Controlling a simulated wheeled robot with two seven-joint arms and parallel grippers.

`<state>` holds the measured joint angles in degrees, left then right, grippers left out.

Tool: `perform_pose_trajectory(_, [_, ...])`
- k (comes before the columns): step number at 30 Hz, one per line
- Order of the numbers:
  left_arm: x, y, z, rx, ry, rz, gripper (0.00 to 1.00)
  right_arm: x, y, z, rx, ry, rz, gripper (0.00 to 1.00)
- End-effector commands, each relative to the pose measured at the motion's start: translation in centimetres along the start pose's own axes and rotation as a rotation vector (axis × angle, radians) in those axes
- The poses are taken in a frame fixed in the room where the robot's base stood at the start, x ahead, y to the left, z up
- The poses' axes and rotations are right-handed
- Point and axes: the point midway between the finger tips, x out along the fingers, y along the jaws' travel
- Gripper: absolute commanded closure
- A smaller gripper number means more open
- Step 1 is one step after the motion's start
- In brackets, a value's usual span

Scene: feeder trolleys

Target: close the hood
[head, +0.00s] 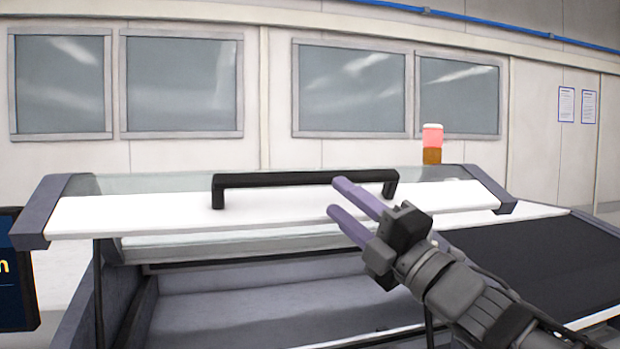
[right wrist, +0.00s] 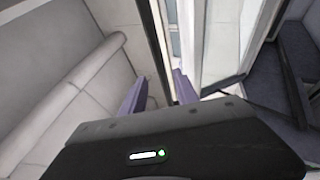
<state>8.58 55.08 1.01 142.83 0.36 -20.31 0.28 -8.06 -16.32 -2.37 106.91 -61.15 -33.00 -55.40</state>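The hood (head: 130,218) is raised over an open grey bin (head: 240,308). It has a white front edge, a clear pane and grey end caps. A black bar handle (head: 290,180) runs along its front. My right gripper (head: 336,197) is open, its purple fingers apart, in front of the handle's right half. In the right wrist view the open fingers (right wrist: 160,88) lie either side of a dark upright bar (right wrist: 156,40), which looks like the handle. I cannot tell whether they touch it. My left gripper is out of view.
A dark sloping panel (head: 530,262) lies right of the bin. A red and orange beacon (head: 432,144) stands behind the hood's right end. A dark sign (head: 15,275) is at the left edge. A wall with windows (head: 350,90) closes off the back.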

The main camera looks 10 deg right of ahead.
Motion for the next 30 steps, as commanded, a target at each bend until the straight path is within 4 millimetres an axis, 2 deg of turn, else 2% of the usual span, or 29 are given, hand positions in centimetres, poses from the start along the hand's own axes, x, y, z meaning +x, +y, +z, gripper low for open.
perform_pose_trajectory(5, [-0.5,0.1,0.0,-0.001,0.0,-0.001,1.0,1.0,0.1,0.0,0.001,0.001,0.0,0.64])
perform_pose_trajectory(18, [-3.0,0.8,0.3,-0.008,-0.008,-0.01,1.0,7.2,0.2,0.0,0.003,0.001,-0.001,0.64])
perform_pose_trajectory(22, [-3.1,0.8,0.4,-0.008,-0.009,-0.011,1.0,7.8,0.0,0.0,0.001,0.0,-0.001,0.64])
perform_pose_trajectory(30, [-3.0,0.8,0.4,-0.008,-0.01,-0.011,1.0,7.8,-0.1,0.0,0.001,0.0,0.0,0.65])
